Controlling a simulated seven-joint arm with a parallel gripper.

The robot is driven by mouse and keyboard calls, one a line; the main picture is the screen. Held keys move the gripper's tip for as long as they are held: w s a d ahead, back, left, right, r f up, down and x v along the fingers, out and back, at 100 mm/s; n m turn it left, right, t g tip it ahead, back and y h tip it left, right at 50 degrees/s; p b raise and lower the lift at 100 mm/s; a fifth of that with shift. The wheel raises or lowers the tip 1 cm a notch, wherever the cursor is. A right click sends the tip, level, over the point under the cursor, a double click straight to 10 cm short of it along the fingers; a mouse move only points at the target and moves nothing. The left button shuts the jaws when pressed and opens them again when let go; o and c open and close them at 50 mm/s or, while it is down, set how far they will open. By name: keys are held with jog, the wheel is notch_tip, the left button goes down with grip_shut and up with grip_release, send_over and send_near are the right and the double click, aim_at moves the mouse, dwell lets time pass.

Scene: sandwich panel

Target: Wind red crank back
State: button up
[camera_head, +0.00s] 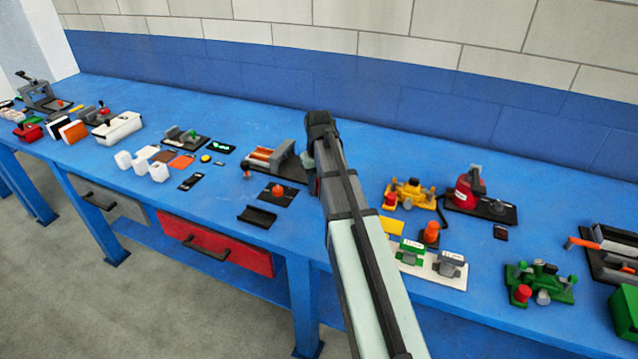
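My arm reaches up from the bottom middle of the view, and its dark end, where my gripper (320,122) is, hangs over the back half of the blue bench. The fingers cannot be made out, so whether they are open or shut, or on something, is unclear. Just left of it stands a dark device with orange-red rods and a grey block (284,158). A small red knob (247,173) is at this device's left front. I cannot tell which red part is the crank. A sliver of red shows at my arm's left edge, and my arm hides what lies behind it.
Right of my arm are a yellow fixture (409,194), a red upright device on a black base (465,191), a white board with connectors (432,268) and a green fixture (540,282). Small blocks and plates lie to the left. A brick wall (420,85) stands behind the bench.

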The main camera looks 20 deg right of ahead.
jog(key=shift+o, duration=0.8)
jog(key=shift+r, duration=0.1)
notch_tip(320, 180, up, 14)
jog(key=shift+f, duration=0.2)
